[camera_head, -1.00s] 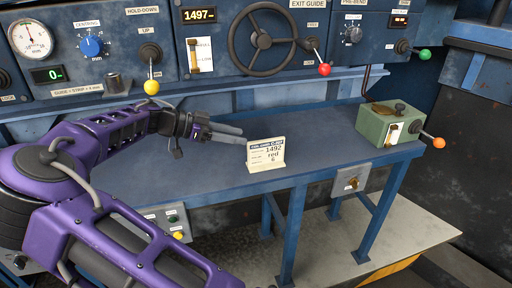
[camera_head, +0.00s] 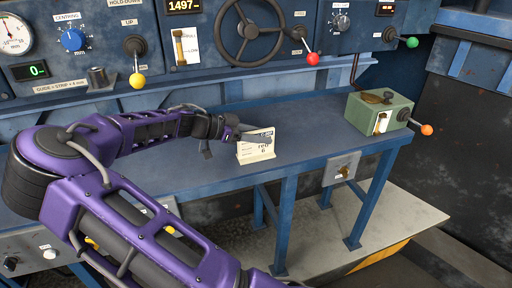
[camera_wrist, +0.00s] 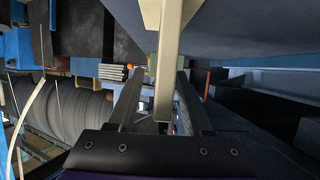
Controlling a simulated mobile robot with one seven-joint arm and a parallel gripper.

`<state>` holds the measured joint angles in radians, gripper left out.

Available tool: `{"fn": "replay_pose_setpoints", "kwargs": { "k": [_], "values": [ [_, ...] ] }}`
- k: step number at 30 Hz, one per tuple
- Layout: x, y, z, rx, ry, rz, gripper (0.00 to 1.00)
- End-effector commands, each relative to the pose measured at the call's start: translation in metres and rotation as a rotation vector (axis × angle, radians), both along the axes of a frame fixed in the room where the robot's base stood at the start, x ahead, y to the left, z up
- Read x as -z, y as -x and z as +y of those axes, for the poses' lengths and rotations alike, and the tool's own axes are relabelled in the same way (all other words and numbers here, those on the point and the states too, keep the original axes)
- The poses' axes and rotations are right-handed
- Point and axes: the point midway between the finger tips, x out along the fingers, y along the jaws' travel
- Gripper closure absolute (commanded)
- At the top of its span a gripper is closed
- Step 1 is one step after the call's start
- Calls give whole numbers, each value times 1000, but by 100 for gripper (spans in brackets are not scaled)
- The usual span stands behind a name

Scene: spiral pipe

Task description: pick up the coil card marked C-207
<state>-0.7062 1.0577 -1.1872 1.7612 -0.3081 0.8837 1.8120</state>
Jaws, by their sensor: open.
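The coil card (camera_head: 258,152) is a cream card standing upright on the blue bench, near its front edge. My gripper covers its upper part, so the mark is hidden now; some print with "red" and "6" shows below. My gripper (camera_head: 262,136) reaches in from the left at the card's upper part. In the wrist view my gripper (camera_wrist: 160,75) is open, with one finger on each side of a pale upright strip (camera_wrist: 170,60), which looks like the card seen edge-on. I cannot tell whether either finger touches it.
The blue bench (camera_head: 310,135) is clear right of the card up to a green box (camera_head: 378,113) with an orange-knobbed lever. Behind stands a control panel with a handwheel (camera_head: 249,30) and levers with yellow (camera_head: 137,80) and red (camera_head: 313,59) knobs.

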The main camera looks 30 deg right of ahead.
Motion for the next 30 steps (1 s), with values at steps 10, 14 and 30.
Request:
{"fn": "replay_pose_setpoints", "kwargs": {
  "k": [10,14,30],
  "values": [
    [4,2,-8,-1,0,1,52],
    [4,2,-8,-1,0,0,75],
    [3,2,-8,-1,0,0,100]
  ]
}}
